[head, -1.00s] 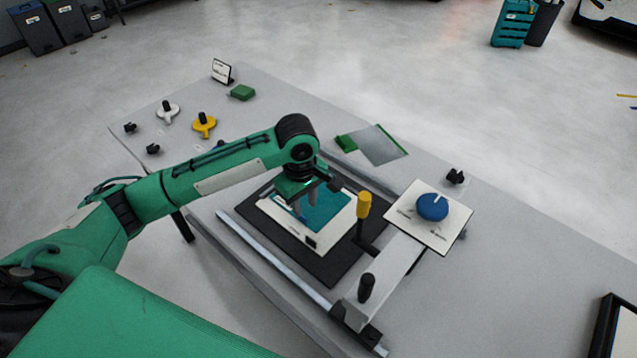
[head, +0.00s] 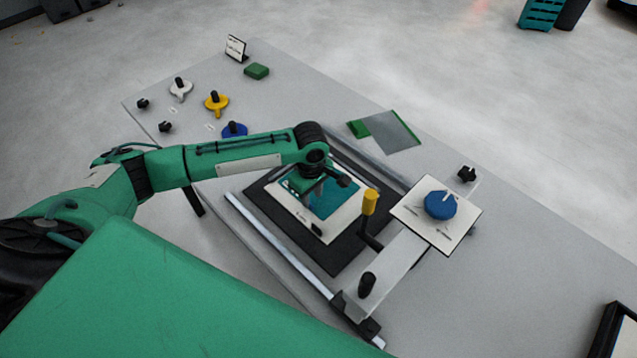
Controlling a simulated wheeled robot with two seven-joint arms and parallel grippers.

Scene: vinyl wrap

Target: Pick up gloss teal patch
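The gloss teal patch (head: 337,197) lies on a white framed board on a black mat (head: 346,257) on the table. My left arm reaches in from the left, and my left gripper (head: 314,196) points down over the left part of the patch. The arm and gripper hide part of the patch. The fingers are small and dark here, so I cannot tell whether they are open or shut, or whether they touch the patch. My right gripper is not in view.
A rail slide with a yellow-topped handle (head: 369,201) and a blue knob (head: 440,205) on a white plate stands right of the mat. A green-handled grey scraper (head: 391,132) lies behind. White, yellow (head: 216,102) and blue (head: 234,131) knobs stand at the left.

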